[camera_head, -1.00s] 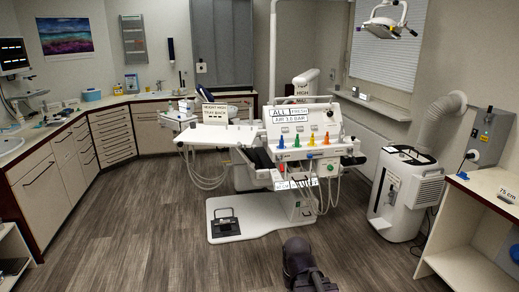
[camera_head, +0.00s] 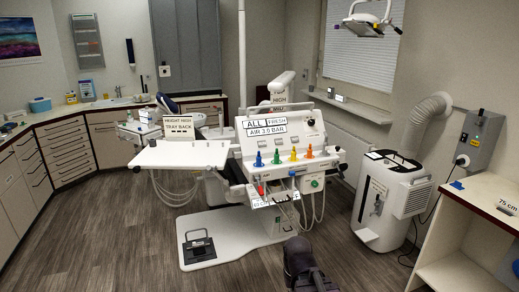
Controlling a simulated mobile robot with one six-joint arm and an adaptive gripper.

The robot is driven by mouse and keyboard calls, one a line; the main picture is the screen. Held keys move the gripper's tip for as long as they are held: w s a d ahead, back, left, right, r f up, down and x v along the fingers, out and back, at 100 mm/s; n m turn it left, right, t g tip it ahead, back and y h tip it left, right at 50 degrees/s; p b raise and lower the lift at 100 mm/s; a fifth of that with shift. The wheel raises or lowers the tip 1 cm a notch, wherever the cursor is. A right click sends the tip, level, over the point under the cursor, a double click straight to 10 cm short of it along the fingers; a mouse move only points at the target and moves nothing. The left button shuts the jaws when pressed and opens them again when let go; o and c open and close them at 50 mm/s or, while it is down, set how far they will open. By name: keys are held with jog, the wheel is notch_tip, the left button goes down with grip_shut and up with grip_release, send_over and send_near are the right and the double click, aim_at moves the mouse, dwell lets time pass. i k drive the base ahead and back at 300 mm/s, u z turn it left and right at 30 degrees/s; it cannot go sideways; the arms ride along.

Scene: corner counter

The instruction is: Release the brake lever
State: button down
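The dental unit (camera_head: 240,143) stands in the middle of the room, with a sloped white panel and a row of blue, green, yellow and orange pieces. Under its front edge are a small red part (camera_head: 261,190) and a round green knob (camera_head: 315,183), with labels too small to read fully. I cannot tell which part is the brake lever.
A foot pedal (camera_head: 198,247) sits on the unit's white base plate (camera_head: 225,222). Hoses hang below the unit. A white extractor machine (camera_head: 387,205) stands to the right, beside an open shelf unit (camera_head: 470,225). The corner counter (camera_head: 70,118) runs along the left. Wooden floor is clear at front left.

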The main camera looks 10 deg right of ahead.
aim_at(340, 173)
jog(key=z, duration=0.4)
jog(key=i, duration=1.55)
jog(key=z, duration=0.4)
